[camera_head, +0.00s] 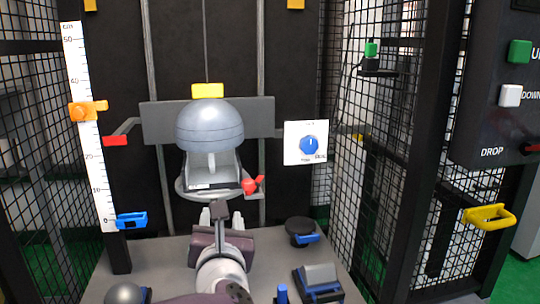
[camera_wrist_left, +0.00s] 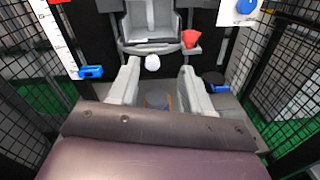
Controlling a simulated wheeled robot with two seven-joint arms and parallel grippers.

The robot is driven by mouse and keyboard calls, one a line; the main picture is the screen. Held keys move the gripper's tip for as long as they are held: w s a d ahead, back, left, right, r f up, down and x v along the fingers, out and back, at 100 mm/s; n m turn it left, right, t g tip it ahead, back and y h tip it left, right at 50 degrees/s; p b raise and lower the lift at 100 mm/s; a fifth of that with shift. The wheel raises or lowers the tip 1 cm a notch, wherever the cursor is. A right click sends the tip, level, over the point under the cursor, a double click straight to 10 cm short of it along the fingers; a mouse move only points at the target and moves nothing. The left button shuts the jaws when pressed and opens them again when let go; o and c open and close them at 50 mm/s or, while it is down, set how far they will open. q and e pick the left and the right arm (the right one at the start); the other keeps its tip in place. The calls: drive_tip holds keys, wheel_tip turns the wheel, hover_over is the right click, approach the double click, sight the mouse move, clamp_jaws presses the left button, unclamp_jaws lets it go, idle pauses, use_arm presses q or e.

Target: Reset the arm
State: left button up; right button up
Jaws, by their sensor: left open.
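My left gripper (camera_head: 221,212) reaches in from the bottom middle of the head view, low in front of the drop tower. In the left wrist view its two pale fingers (camera_wrist_left: 162,84) stand wide apart with nothing held between them. A grey dome (camera_head: 210,125) with a yellow block (camera_head: 207,90) on top sits above a grey seat-like carriage (camera_head: 212,166), beyond the gripper and apart from it. A red knob (camera_head: 252,185) is at the carriage's right side; it also shows in the left wrist view (camera_wrist_left: 191,38). My right gripper is not in view.
A scale (camera_head: 92,140) with orange (camera_head: 88,110) and blue (camera_head: 131,221) sliders stands left. A blue dial (camera_head: 310,145) is on a white plate. Black mesh panels (camera_head: 385,130) flank the space. A round black object (camera_head: 299,228) and a grey-and-blue block (camera_head: 318,281) sit on the base right.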

use_arm(q)
drive_tip(key=s+d+f+m+g+h, duration=0.35)
drive_tip(key=f+m, duration=0.45)
drive_tip(key=m, duration=0.5)
drive_tip(key=s+d+f+m+g+h, duration=0.3)
drive_tip(key=f+m, duration=0.4)
drive_tip(key=m, duration=0.6)
drive_tip(key=s+a+f+m+g+y+p, duration=0.35)
drive_tip(key=s+a+f+m+g, duration=0.8)
drive_tip(key=a, duration=0.45)
wheel_tip(320, 180, up, 37)
drive_tip(key=n+t+p, duration=0.2)
drive_tip(key=p, duration=3.5)
drive_tip(key=shift+s, duration=0.45)
